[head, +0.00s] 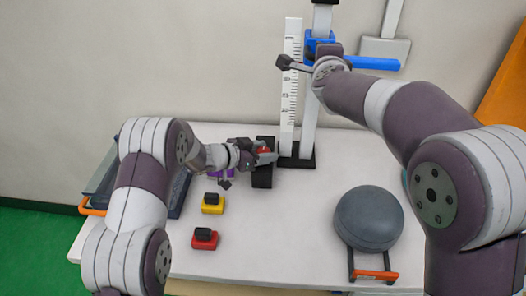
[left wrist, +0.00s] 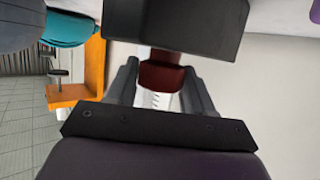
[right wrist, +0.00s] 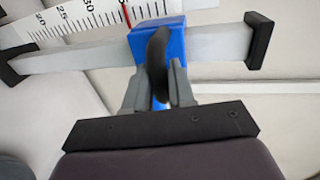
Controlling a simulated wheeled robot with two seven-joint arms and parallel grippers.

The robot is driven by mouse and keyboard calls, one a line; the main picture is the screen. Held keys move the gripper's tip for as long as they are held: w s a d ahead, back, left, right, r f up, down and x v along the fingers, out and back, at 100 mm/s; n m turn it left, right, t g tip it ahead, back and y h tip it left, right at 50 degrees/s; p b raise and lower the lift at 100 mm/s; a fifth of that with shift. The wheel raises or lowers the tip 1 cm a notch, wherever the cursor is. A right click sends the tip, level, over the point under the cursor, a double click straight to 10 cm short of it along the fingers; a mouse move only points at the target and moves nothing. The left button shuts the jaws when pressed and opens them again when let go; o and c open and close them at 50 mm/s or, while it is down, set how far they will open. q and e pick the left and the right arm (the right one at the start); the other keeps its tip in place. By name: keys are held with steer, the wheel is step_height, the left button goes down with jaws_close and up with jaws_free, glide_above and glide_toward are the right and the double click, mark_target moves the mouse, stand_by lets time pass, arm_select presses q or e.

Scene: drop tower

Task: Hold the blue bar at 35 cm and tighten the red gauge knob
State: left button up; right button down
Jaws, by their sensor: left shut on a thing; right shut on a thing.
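The blue bar (head: 375,63) stands out to the right from the upright column, beside a white scale (head: 291,85). A red line on the scale shows past the 30 mark, level with the block. The red gauge knob (head: 264,150) is on a black body (head: 262,178) on the table, left of the column's foot. My left gripper (head: 262,158) is shut on the knob, dark red in the left wrist view (left wrist: 160,73).
A yellow block (head: 213,208) and a red block (head: 205,243) with black tops stand on the white table (head: 275,235). A grey dome (head: 369,218) with an orange-handled frame is at front right. The middle front is clear.

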arm_select(q)
steer(key=m+g+h, duration=0.2)
steer(key=m+g, duration=0.2)
steer(key=shift+w+r, duration=0.1)
steer(key=shift+m+g+h, duration=0.5)
steer(key=shift+m+g, duration=1.5)
steer(key=shift+g, duration=0.7)
steer(key=o, duration=1)
